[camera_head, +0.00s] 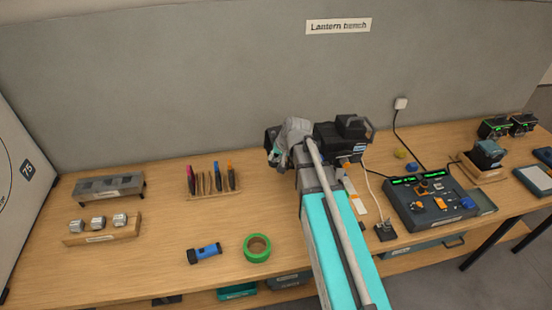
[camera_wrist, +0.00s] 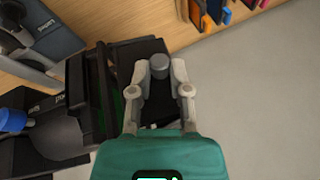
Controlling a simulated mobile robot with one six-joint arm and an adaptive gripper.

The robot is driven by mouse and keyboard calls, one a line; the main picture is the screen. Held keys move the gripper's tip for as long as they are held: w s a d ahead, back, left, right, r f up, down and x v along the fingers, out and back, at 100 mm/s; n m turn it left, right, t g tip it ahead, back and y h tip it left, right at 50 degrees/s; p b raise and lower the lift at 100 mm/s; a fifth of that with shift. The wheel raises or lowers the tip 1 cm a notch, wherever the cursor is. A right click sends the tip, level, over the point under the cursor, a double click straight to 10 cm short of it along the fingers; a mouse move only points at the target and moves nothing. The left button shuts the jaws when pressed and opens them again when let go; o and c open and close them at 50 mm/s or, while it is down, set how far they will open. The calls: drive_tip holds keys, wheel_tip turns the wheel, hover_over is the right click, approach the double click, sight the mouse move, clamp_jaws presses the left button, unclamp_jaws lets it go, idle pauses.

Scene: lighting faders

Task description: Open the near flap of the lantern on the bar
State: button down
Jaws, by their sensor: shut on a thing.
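The black lantern (camera_head: 342,138) stands at the back middle of the bench, partly hidden by my arm. In the wrist view its dark body and edges fill the left (camera_wrist: 95,95). My gripper (camera_wrist: 159,75) is shut on a grey round knob (camera_wrist: 159,66), with one fingertip on each side of it. The knob is at a black flap (camera_wrist: 157,105) that shows between and behind the fingers. In the head view my gripper (camera_head: 278,152) is at the lantern's left side, and the contact is too small to make out. The bar is not clearly visible.
A control desk (camera_head: 432,204) with faders stands right of my arm. A cable runs beside the lantern. A rack of coloured pens (camera_head: 213,180), green tape (camera_head: 257,247) and a blue torch (camera_head: 205,253) lie to the left. The grey wall (camera_head: 200,100) is close behind.

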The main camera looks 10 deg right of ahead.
drive_tip(key=shift+w+m, duration=0.1)
drive_tip(key=shift+m, duration=0.2)
drive_tip(key=c, duration=0.6)
unclamp_jaws()
